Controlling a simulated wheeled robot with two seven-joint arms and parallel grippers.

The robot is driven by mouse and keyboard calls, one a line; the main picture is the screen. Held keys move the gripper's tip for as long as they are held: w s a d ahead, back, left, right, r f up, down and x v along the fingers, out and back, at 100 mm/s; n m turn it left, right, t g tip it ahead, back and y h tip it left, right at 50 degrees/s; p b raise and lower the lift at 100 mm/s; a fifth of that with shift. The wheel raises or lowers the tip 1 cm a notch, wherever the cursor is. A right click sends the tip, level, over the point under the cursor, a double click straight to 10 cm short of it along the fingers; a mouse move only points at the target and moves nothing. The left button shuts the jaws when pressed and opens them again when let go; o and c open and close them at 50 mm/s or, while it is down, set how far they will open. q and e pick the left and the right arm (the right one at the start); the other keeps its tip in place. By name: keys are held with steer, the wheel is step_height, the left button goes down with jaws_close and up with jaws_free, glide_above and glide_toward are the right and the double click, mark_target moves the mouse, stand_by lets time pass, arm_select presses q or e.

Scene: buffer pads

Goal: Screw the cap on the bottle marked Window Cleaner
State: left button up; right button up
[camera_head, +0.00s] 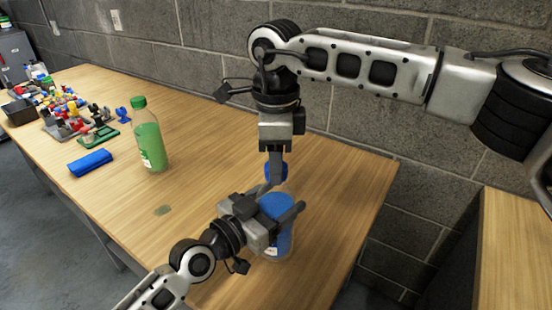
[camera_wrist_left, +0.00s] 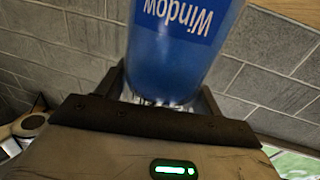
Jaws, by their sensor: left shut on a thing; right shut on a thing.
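The bottle (camera_head: 277,208) with blue contents stands upright near the right end of the table. In the left wrist view the bottle (camera_wrist_left: 185,60) shows the word "Window" upside down on its label. My left gripper (camera_head: 284,199) is shut around the bottle from the left side. A blue cap (camera_head: 283,171) is held by my right gripper (camera_head: 276,177), which points down from above and is shut on it. The cap is over the bottle's top. The bottle's neck is hidden, so I cannot tell whether the cap touches it.
A green bottle with a green cap (camera_head: 149,139) stands left of centre. A blue case (camera_head: 90,163) and several coloured toy bricks (camera_head: 65,108) lie at the far left. A dark box (camera_head: 20,112) is beside them. The wooden table (camera_head: 200,200) is clear between the bottles. A block wall stands behind.

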steer(key=m, duration=1.3)
steer(key=o, duration=1.1)
steer(key=shift+o, duration=0.2)
step_height(320, 180, up, 12)
